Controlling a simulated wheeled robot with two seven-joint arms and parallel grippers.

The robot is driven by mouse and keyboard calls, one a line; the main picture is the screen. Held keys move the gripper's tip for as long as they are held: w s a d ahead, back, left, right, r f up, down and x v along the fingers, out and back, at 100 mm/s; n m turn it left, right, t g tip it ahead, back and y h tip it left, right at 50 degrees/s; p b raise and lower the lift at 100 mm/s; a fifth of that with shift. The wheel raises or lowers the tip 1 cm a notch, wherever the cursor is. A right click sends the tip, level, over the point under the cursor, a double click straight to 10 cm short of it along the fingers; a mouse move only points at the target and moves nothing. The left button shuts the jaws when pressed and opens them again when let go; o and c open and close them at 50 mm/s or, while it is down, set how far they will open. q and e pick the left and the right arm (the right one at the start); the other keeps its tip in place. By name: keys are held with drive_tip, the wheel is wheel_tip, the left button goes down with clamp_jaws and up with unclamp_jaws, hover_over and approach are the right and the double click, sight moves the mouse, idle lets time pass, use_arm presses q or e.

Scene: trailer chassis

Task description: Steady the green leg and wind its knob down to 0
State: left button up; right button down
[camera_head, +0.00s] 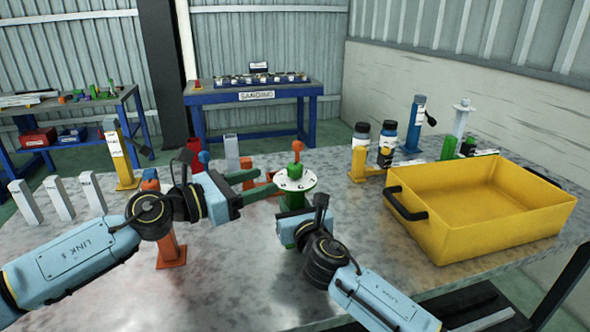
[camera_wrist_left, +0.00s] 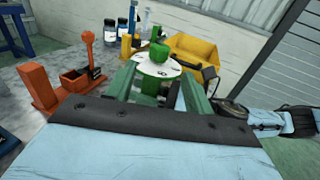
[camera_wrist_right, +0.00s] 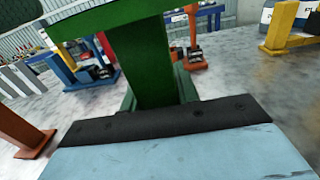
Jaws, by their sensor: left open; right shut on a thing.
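The green leg (camera_head: 293,201) stands upright on the table, topped by a white dial disc (camera_head: 286,184) and a green knob (camera_head: 296,172). The dial's marks are too small to read. My left gripper (camera_head: 266,182) is open at the left of the dial; its fingers point toward the knob. In the left wrist view the knob (camera_wrist_left: 158,52) and dial (camera_wrist_left: 163,68) show just beyond the fingertips. My right gripper (camera_wrist_right: 158,92) is shut on the leg's green post (camera_wrist_right: 146,65), below the dial. In the head view my right wrist hides the leg's foot.
A yellow crate (camera_head: 480,240) with black handles stands at the right. An orange leg (camera_head: 171,248) stands behind my left arm. White blocks (camera_head: 59,199) and a yellow leg (camera_head: 121,160) are at the left.

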sight(289, 172)
use_arm(q)
drive_tip(key=x, duration=0.9)
drive_tip(key=shift+w+d, duration=0.1)
drive_tip(key=shift+d, duration=0.05)
drive_tip(key=c, duration=0.9)
drive_tip(key=shift+r, duration=0.1)
drive_tip(key=shift+c, duration=0.2)
drive_tip(key=shift+d, duration=0.1)
